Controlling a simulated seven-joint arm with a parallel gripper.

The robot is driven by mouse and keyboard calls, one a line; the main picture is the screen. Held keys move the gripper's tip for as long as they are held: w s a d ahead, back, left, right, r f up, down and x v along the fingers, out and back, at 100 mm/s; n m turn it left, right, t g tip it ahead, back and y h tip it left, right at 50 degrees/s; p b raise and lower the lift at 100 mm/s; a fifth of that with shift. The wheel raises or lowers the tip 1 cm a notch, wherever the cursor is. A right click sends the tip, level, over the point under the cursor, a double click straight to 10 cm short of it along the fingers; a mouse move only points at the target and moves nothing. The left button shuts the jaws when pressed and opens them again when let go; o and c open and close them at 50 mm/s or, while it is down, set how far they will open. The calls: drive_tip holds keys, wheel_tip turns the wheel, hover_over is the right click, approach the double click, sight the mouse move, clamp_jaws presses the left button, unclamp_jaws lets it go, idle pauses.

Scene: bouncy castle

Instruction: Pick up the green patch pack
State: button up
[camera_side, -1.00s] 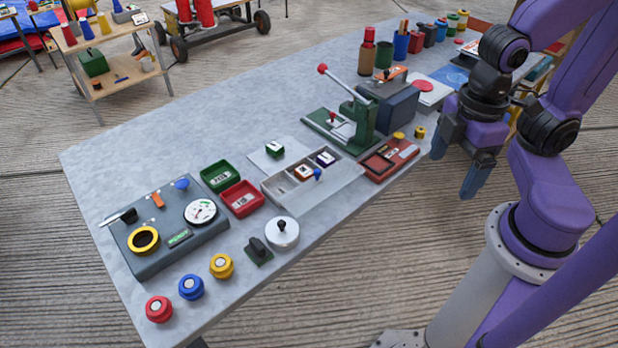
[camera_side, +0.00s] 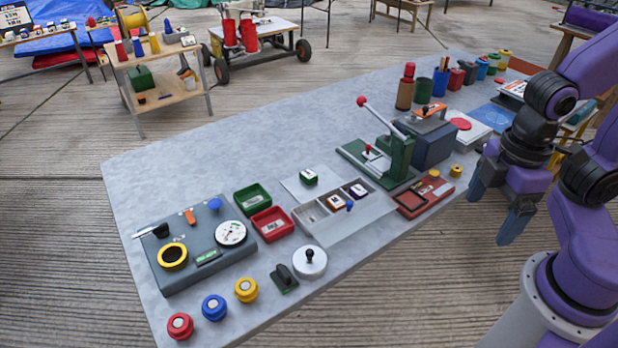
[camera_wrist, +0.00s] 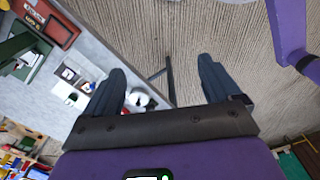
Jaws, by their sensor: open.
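The green patch pack (camera_side: 308,177) is a small dark green block with a white label on top. It sits on a pale square sheet (camera_side: 293,187) behind the grey divided tray (camera_side: 316,228) in the side view. My gripper (camera_side: 489,220) is open and empty, pointing down beyond the table's front right edge, well to the right of the pack and apart from it. In the wrist view its two dark fingers (camera_wrist: 162,65) are spread over the floor with nothing between them. I cannot make out the green pack for sure in the wrist view.
The tray holds an orange and a purple pack. A green lever press (camera_side: 396,158) stands right of the green pack. Green (camera_side: 252,199) and red (camera_side: 272,223) bins and a grey gauge box (camera_side: 200,250) lie left. The table's back left is clear.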

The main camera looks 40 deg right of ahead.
drive_tip(key=c, duration=0.4)
drive_tip(key=w+a+m+t, duration=0.1)
drive_tip(key=w+a+m, duration=0.3)
drive_tip(key=w, duration=0.8)
drive_tip(key=m+t, duration=0.3)
drive_tip(key=m, duration=0.5)
hover_over(310, 175)
drive_tip(key=s, duration=0.7)
wheel_tip(310, 175, down, 9)
drive_tip(key=x, duration=1.7)
drive_tip(key=shift+w+d, duration=0.15)
drive_tip(key=shift+d, duration=0.25)
